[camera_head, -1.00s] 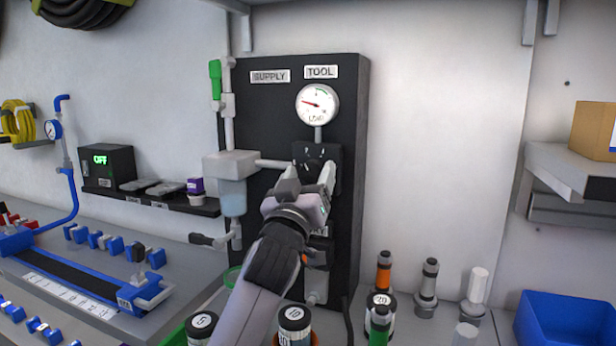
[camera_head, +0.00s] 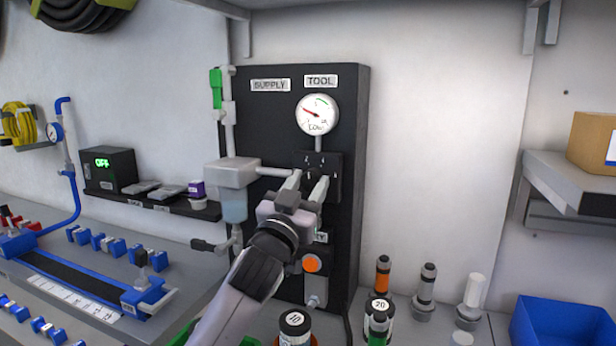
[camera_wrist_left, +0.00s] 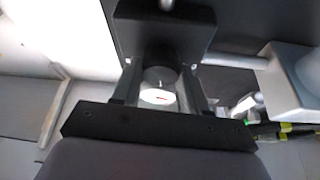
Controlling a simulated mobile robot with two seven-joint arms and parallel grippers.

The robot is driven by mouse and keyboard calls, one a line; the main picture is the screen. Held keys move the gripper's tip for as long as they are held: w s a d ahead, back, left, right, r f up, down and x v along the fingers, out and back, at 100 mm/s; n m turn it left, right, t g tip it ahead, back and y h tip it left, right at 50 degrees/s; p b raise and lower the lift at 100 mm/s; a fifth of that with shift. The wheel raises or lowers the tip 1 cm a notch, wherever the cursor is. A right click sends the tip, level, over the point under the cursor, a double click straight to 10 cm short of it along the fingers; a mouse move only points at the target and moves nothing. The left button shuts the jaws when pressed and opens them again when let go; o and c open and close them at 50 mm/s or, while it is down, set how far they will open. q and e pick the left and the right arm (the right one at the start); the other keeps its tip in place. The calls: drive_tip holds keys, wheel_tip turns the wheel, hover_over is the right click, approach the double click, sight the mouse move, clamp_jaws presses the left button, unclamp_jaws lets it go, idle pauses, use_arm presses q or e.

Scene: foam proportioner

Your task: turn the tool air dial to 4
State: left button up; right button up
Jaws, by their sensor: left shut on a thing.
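The black panel (camera_head: 270,125) carries a TOOL label (camera_head: 320,81) above a round white gauge (camera_head: 317,115). The gauge's red needle points to the upper left, in its low part. Below the gauge is a dark regulator block (camera_head: 331,161) with small marks. My left gripper (camera_head: 306,183) reaches to the front of this block, with one finger on each side. In the left wrist view, the tool air dial (camera_wrist_left: 160,90), a round knob with a white face and red line, sits between the fingers, which are shut on it. In the head view my gripper hides the dial.
A clear-bowled filter (camera_head: 233,190) and a lever (camera_head: 210,245) are left of my gripper. An orange button (camera_head: 312,263) is below it. Bottles, including one marked 10 (camera_head: 295,325), and several fittings stand on the bench. A blue bin (camera_head: 550,322) is at right.

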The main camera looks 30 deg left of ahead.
use_arm(q)
drive_tip(key=m+h+p, duration=0.1)
drive_tip(key=m, duration=0.1)
drive_tip(key=m+h+p, duration=0.1)
drive_tip(key=m, duration=0.2)
drive_tip(key=shift+a+r+h, duration=0.1)
drive_tip(key=shift+r+h, duration=0.05)
drive_tip(key=shift+h, duration=0.15)
drive_tip(key=shift+m+h+p, duration=0.55)
drive_tip(key=shift+m+h, duration=0.25)
drive_tip(key=shift+m, duration=0.8)
drive_tip(key=shift+m+g, duration=0.3)
drive_tip(key=o, duration=1.1)
drive_tip(key=shift+c, duration=0.2)
drive_tip(key=shift+s+f, duration=0.1)
drive_tip(key=shift+f, duration=0.1)
